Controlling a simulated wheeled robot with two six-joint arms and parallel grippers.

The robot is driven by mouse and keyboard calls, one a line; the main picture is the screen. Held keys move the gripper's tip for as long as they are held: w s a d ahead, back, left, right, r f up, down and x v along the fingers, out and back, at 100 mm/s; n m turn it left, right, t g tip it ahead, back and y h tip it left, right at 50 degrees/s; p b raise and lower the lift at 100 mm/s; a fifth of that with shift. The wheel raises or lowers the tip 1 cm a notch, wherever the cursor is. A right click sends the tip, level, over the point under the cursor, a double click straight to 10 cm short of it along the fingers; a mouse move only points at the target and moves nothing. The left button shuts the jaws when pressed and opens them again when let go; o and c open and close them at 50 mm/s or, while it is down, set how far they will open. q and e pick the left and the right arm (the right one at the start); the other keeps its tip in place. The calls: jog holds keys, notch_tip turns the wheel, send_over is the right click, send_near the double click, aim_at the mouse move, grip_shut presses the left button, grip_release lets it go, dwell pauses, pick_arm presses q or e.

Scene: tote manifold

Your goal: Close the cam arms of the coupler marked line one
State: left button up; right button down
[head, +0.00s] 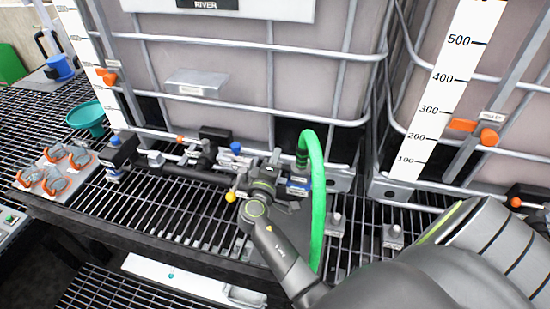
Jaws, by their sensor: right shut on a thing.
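My right arm reaches in from the lower right. My right gripper (266,178) is at the pipework in front of the middle tank, shut on a small part at the coupler. The gripper hides that part, so I cannot tell which piece it is. A green hose (318,200) arches down just right of the gripper. A blue label (298,187) shows beside the gripper, its text too small to read. The positions of the cam arms cannot be made out. My left gripper is not in view.
A dark pipe (196,174) with valves runs left along the grating. Several orange-and-grey fittings sit on a tray (22,183) at the far left, near a teal funnel (86,118). Caged tanks (240,65) stand behind. A white trough (190,282) lies below the front edge.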

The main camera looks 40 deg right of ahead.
jog(key=shift+s+d+r+m+b, duration=0.35)
jog(key=shift+r+m+b, duration=0.2)
jog(key=shift+m+b, duration=1.6)
jog(key=shift+s+d+r+m+b, duration=0.3)
jog(key=shift+s+r+m+b, duration=0.15)
jog(key=shift+m+b, duration=1.65)
jog(key=shift+s+d+r+m+b, duration=0.3)
jog(key=shift+r+m+b, duration=0.3)
jog(key=shift+m+b, duration=1.5)
jog(key=shift+n+b, duration=0.25)
jog(key=shift+b, duration=0.1)
jog(key=c, duration=1.5)
grip_release()
